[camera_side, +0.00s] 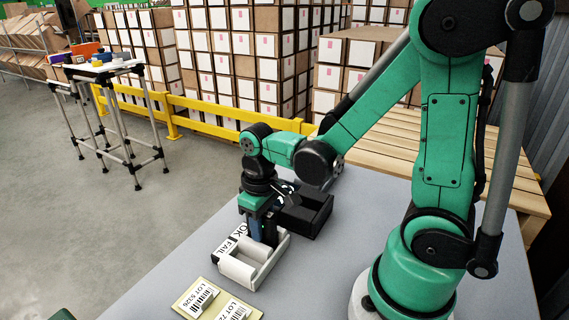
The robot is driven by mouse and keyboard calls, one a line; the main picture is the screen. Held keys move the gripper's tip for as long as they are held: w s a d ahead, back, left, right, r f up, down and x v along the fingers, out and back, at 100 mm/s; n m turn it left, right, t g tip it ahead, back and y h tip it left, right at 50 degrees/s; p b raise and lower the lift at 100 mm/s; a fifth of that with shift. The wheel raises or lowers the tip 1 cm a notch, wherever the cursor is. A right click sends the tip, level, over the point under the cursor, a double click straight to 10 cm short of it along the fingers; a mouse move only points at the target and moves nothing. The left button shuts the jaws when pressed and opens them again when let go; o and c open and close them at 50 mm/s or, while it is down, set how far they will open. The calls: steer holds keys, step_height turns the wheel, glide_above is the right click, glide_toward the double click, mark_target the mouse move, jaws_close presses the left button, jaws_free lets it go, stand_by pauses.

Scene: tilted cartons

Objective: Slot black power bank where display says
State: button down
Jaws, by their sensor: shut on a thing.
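My gripper (265,236) points down over the near end of the work table, shut on a dark thing that looks like the black power bank (268,231). The fingers hide most of it. It is at the back part of a white tilted carton (246,272); I cannot tell whether it is inside the carton or just above it. Labels reading OK (240,230) and FAIL (226,246) stand along the carton's left side. A black open carton (306,212) sits behind and to the right. I cannot make out a display.
Two cards with barcodes, marked LOT (195,298) and (234,309), lie at the table's front edge. The grey table (330,265) is clear to the right of the white carton. A yellow rail (215,113) and stacked boxes (240,50) stand behind.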

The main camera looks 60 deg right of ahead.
stand_by(0.3)
steer(key=shift+c, duration=2.4)
jaws_free()
steer(key=c, duration=0.4)
steer(key=shift+o, duration=0.2)
steer(key=shift+r, duration=4.05)
